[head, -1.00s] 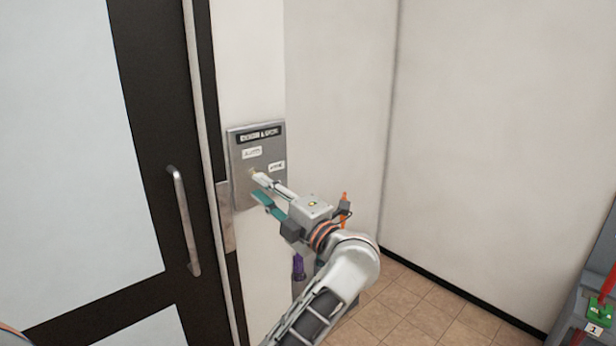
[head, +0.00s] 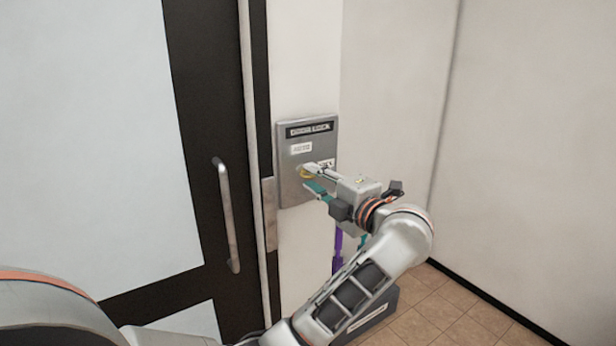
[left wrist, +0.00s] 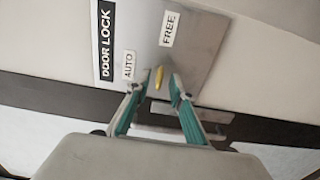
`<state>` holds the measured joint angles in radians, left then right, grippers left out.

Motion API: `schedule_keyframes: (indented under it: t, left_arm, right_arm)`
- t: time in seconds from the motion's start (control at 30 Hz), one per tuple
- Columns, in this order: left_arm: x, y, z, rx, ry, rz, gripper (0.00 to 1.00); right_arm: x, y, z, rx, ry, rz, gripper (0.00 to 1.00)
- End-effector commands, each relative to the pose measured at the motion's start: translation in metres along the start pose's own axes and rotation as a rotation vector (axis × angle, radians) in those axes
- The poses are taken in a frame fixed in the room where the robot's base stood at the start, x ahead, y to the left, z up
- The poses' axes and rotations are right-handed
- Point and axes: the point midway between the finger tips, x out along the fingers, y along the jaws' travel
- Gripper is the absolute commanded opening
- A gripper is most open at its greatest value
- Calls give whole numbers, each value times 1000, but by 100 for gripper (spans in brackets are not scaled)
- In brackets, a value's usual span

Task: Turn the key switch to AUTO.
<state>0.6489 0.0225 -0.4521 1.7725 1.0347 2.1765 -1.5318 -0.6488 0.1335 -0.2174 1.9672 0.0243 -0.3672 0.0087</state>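The grey metal key switch panel (head: 290,190) is on the white wall right of the door. The left wrist view shows the panel (left wrist: 205,50) turned sideways, with DOOR LOCK, AUTO (left wrist: 128,65) and FREE (left wrist: 169,28) labels. A small yellow key (left wrist: 159,78) stands out from it, its long side lying roughly toward FREE. My left gripper (left wrist: 162,82) is open, with a teal-backed finger on each side of the key and small gaps showing. In the head view my left gripper (head: 308,177) is at the panel and partly covers the FREE label. My right gripper is not in view.
A dark-framed glazed door with a vertical metal handle (head: 228,215) is left of the panel. A purple object (head: 338,250) and a grey box (head: 375,315) are below my gripper. Tiled floor (head: 440,305) and a bare wall are to the right.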

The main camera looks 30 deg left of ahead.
Motion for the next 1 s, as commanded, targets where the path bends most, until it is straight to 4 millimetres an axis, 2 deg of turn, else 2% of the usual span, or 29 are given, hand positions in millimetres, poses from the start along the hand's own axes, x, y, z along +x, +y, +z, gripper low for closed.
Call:
schedule_keyframes:
  t: [0.5, 0.6, 1.0]
  left_arm:
    - [2, 0, -2, 0, -2, 1, 22]
    - [2, 0, -2, 0, -2, 1, 0]
    - [2, 0, -2, -27, -2, -1, 0]
  right_arm:
    - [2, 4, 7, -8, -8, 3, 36]
    - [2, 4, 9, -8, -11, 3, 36]
    - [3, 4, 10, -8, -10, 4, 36]
